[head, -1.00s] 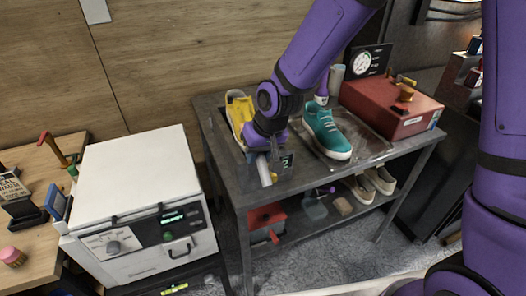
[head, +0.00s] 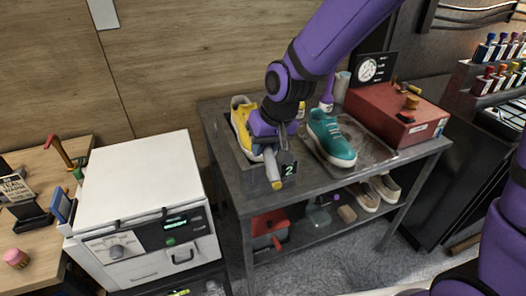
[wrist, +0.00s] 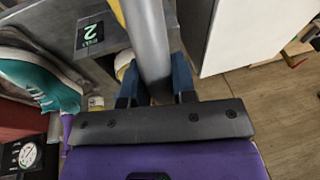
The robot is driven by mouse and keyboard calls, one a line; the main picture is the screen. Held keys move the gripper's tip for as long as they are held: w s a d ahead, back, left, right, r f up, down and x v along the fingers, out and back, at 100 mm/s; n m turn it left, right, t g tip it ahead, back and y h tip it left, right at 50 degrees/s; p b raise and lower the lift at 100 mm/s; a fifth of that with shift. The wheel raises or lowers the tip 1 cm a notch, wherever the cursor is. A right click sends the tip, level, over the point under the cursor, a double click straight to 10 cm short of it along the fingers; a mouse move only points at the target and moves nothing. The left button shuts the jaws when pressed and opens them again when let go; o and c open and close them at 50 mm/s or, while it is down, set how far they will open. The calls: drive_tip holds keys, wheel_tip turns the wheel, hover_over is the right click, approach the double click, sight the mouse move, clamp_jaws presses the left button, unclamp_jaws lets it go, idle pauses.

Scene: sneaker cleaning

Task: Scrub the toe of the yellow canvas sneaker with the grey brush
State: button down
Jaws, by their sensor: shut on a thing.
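The yellow canvas sneaker (head: 239,119) stands at the left end of the dark grey table, its upper part showing in the head view and its near part hidden behind my gripper. My gripper (head: 272,148) is just right of and over the sneaker's near end. It is shut on the grey brush (head: 272,168), a grey handle with a yellowish end that points toward the table's front edge. In the wrist view the grey handle (wrist: 148,40) runs between the blue fingers. The bristles are hidden, so I cannot tell whether they touch the toe.
A teal sneaker (head: 331,140) stands on a tray to the right, with a red box (head: 395,115) beyond it. A card marked 2 (head: 289,169) is at the front edge. A white machine (head: 140,195) stands left. Shoes (head: 368,193) lie on the lower shelf.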

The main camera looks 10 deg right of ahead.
drive_tip(key=shift+s+r, duration=0.1)
drive_tip(key=shift+r, duration=0.15)
drive_tip(key=shift+r, duration=0.1)
drive_tip(key=shift+a+v, duration=0.15)
drive_tip(key=shift+v, duration=0.55)
drive_tip(key=shift+a+v, duration=0.1)
drive_tip(key=shift+v, duration=0.55)
drive_tip(key=shift+s, duration=0.1)
wheel_tip(320, 180, down, 6)
drive_tip(key=w+a+h, duration=0.1)
drive_tip(key=h, duration=0.1)
drive_tip(key=shift+w+f, duration=0.25)
drive_tip(key=shift+w, duration=0.15)
drive_tip(key=shift+a, duration=0.15)
drive_tip(key=shift+x, duration=1.3)
idle(0.6)
drive_tip(key=shift+w, duration=0.1)
